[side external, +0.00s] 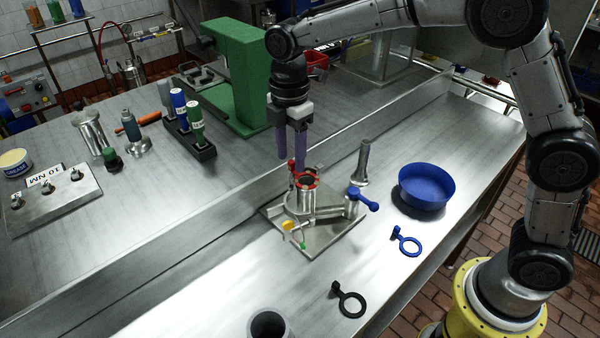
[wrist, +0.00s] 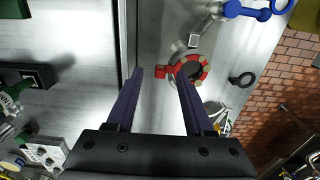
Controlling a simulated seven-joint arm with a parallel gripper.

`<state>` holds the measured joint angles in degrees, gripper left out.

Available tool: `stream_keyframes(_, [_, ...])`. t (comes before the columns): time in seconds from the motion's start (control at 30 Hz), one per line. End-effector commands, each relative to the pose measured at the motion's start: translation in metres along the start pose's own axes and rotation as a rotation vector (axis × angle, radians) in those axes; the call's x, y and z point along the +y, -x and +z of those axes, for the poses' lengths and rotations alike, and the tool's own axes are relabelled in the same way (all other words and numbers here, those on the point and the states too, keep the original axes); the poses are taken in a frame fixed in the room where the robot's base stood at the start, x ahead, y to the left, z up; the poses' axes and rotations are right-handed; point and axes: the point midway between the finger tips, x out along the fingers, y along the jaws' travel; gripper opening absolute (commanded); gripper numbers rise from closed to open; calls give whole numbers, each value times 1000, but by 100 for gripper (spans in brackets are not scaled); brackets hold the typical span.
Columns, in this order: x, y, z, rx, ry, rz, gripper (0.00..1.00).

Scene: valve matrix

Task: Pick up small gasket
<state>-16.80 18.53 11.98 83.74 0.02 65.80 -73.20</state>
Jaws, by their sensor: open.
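Three rings with grip tabs could be gaskets, and I cannot tell surely which is the small one. A red ring (side external: 316,183) sits on top of the metal valve body (side external: 300,205); its red tab (wrist: 161,72) shows between my fingertips in the wrist view. A blue ring (side external: 408,246) and a black ring (side external: 351,305) lie flat on the bench; the black ring also shows in the wrist view (wrist: 243,80). My gripper (side external: 290,163) points down, open and empty, just above the red ring's tab side. Contact with the tab cannot be made out.
A blue bowl (side external: 424,188) stands right of the valve plate (side external: 330,238). A blue-handled lever (side external: 363,198) and a grey upright post (side external: 364,160) rise close to the valve. A raised ledge (side external: 200,220) runs behind. A green press (side external: 235,75) stands farther back. The front bench is mostly clear.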

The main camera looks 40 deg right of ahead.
Motion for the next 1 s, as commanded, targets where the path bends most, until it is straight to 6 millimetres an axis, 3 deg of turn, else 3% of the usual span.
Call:
stream_keyframes(0.33, [0,-8,0,0,0,0,51])
stream_keyframes(0.6, [0,-8,0,0,0,0,2])
stream_keyframes(0.63, [0,-8,0,0,0,0,0])
stream_keyframes(1.0, [0,-8,0,0,0,0,0])
